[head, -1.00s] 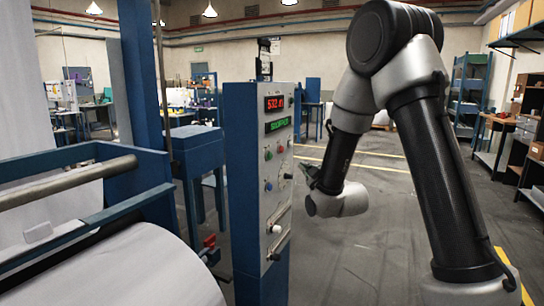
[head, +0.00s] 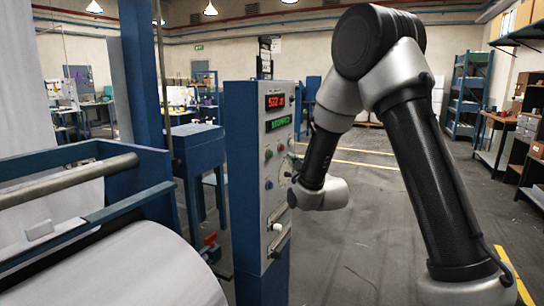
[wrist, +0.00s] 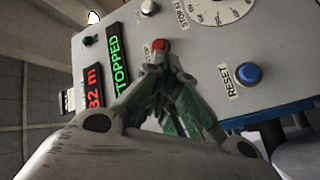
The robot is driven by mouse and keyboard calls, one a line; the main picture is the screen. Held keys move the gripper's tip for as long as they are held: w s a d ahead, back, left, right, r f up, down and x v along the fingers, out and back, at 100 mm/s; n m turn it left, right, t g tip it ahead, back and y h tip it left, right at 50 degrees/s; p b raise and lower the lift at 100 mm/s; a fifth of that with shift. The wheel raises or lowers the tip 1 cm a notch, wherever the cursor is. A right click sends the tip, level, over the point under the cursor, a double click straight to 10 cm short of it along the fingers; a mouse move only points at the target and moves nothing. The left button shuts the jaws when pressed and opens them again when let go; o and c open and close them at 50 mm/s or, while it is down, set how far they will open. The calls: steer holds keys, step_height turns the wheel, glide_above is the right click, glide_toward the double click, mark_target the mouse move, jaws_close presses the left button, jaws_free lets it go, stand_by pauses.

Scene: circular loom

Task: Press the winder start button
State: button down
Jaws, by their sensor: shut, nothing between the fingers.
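The winder control panel (head: 283,210) stands upright on a blue post, with a red display above a green one. In the wrist view it is turned sideways, and the green display (wrist: 115,55) reads STOPPED. A green button (head: 269,154) shows on the panel in the head view. I cannot make it out in the wrist view, where my gripper covers part of the panel. My gripper (wrist: 166,72) is shut and empty. Its fingertips are close to the panel face, near the red button (wrist: 159,45); I cannot tell if they touch it.
A blue button (wrist: 248,75) marked RESET, a pale button (wrist: 149,7) and a dial (wrist: 220,8) are nearby. A handle with a white knob (head: 278,227) is low on the panel. A large white roll (head: 110,270) is at left; open floor lies right.

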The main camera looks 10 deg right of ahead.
steer(key=shift+w+a, duration=0.55)
steer(key=shift+a, duration=0.25)
steer(key=shift+w+a, duration=0.55)
steer(key=shift+a, duration=0.2)
steer(key=shift+a, duration=0.1)
steer(key=shift+w+a, duration=0.25)
steer(key=shift+w+a, duration=0.3)
steer(key=shift+a, duration=0.1)
stand_by(1.0)
steer(key=shift+d, duration=0.1)
steer(key=shift+s+d, duration=0.55)
steer(key=shift+d, duration=0.15)
steer(key=s+d, duration=0.1)
steer(key=d, duration=0.1)
steer(key=s+d, duration=0.2)
stand_by(0.6)
